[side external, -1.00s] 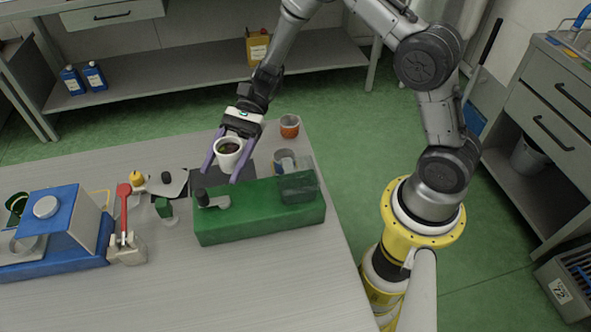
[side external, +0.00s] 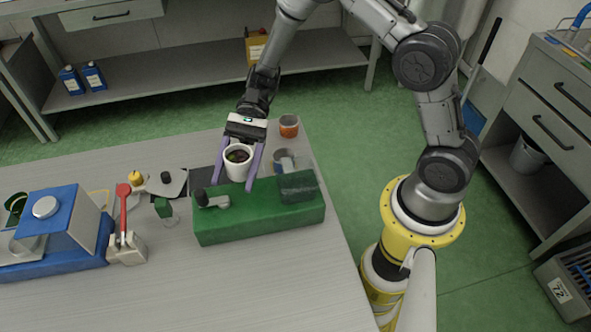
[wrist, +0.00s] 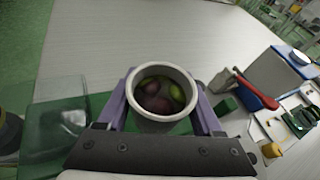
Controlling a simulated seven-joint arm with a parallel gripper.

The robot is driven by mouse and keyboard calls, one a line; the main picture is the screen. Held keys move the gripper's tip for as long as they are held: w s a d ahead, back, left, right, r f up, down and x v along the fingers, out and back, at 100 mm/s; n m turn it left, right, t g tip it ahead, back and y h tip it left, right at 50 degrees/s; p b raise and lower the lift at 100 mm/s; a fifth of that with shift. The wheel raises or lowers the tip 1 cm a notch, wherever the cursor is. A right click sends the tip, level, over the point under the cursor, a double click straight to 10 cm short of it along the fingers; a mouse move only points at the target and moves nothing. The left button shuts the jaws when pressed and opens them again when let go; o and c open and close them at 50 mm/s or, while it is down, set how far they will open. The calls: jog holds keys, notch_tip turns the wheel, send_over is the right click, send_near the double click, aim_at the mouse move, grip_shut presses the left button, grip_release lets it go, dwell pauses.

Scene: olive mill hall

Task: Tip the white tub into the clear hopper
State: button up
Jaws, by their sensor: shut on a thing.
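The white tub (side external: 238,166) is held between the purple fingers of my gripper (side external: 238,170), above the green machine (side external: 262,222). It is upright or close to it, and dark and green olives show inside it in the wrist view (wrist: 161,95). The clear hopper (side external: 298,187) sits on the right end of the green machine, to the right of the tub. In the wrist view the hopper (wrist: 58,125) shows at the left, apart from the tub. I see nothing in the hopper.
An orange cup (side external: 289,126) and a grey cup (side external: 283,160) stand behind the hopper. A blue machine (side external: 62,225) and a red-handled tool (side external: 124,215) stand at the left. The front of the table (side external: 200,290) is clear.

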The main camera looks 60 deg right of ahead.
jog(key=shift+s+d+f+n+y, duration=0.2)
jog(key=shift+s+f+n+y, duration=0.05)
jog(key=shift+s+n+y, duration=0.05)
jog(key=shift+s+d+r+n+t, duration=0.2)
jog(key=shift+s+r+n, duration=0.1)
jog(key=shift+r, duration=0.15)
jog(key=shift+s+d+r+n+t, duration=0.1)
jog(key=shift+s+r+n+t, duration=0.15)
jog(key=shift+r, duration=0.2)
jog(key=shift+r+y, duration=0.25)
jog(key=shift+y, duration=0.05)
jog(key=shift+s+d+r+n+t+y, duration=0.35)
jog(key=shift+s+n, duration=0.25)
jog(key=shift+n, duration=0.15)
jog(key=shift+s+d+r+n+t+y, duration=0.25)
jog(key=shift+s+d+n, duration=0.1)
jog(key=shift+s+n, duration=0.3)
jog(key=shift+s+d+r+n+y, duration=0.1)
jog(key=shift+r+n+y, duration=0.25)
jog(key=shift+n, duration=0.35)
jog(key=shift+r+n+y, duration=0.3)
jog(key=shift+n+y, duration=0.05)
jog(key=shift+n, duration=0.3)
dwell(1.2)
jog(key=shift+s+f+n+t+y+b, duration=0.1)
jog(key=shift+f+n+t+y+b, duration=0.3)
jog(key=shift+n, duration=0.3)
dwell(1.0)
